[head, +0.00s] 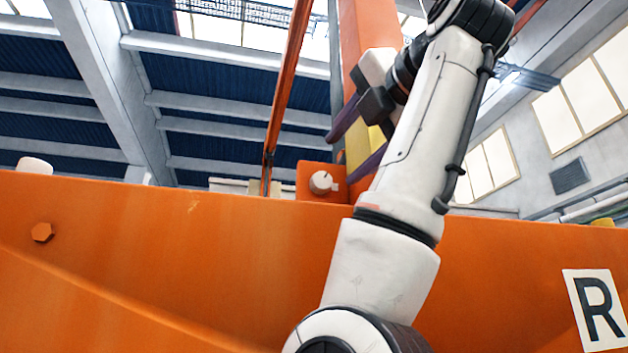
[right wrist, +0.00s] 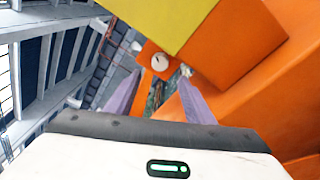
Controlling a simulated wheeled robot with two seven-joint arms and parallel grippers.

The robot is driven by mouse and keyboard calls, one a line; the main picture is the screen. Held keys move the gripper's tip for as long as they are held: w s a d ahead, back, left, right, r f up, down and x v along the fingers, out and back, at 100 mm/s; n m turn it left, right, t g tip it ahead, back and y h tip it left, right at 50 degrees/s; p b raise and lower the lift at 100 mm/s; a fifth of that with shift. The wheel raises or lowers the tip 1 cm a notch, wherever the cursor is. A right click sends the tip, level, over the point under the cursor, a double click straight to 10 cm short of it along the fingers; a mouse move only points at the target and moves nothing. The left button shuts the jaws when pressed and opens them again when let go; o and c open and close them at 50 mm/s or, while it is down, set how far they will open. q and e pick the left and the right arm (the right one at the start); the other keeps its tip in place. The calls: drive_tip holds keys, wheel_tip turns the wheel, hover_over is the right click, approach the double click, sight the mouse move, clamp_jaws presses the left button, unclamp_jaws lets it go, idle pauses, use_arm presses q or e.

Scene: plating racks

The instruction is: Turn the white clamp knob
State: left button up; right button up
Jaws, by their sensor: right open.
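The white clamp knob (head: 321,182) is a small round knob on an orange block (head: 308,193) at the top edge of the orange beam. It also shows in the right wrist view (right wrist: 160,63), beyond the fingertips. My right gripper (head: 342,158) has two purple fingers, spread apart and empty, just right of and above the knob in the head view. In the right wrist view the fingers (right wrist: 158,98) point toward the knob with a gap between them. The fingers do not appear to touch the knob. My left gripper is not in view.
The large orange beam (head: 150,240) spans the lower head view, with a hex bolt (head: 42,232) and an "R" plate (head: 597,308). An orange post (head: 368,25) rises behind my right gripper. A yellow panel (right wrist: 178,18) is close in the right wrist view. Another white rounded piece (head: 35,165) is far left.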

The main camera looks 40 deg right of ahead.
sight(323, 181)
drive_tip(key=p+x, duration=0.2)
drive_tip(key=x, duration=0.6)
drive_tip(key=shift+d+r, duration=0.1)
drive_tip(key=shift+w+d+p, duration=0.1)
drive_tip(key=shift+w+p, duration=0.15)
drive_tip(key=shift+p, duration=0.05)
drive_tip(key=c, duration=1)
drive_tip(key=shift+c, duration=0.2)
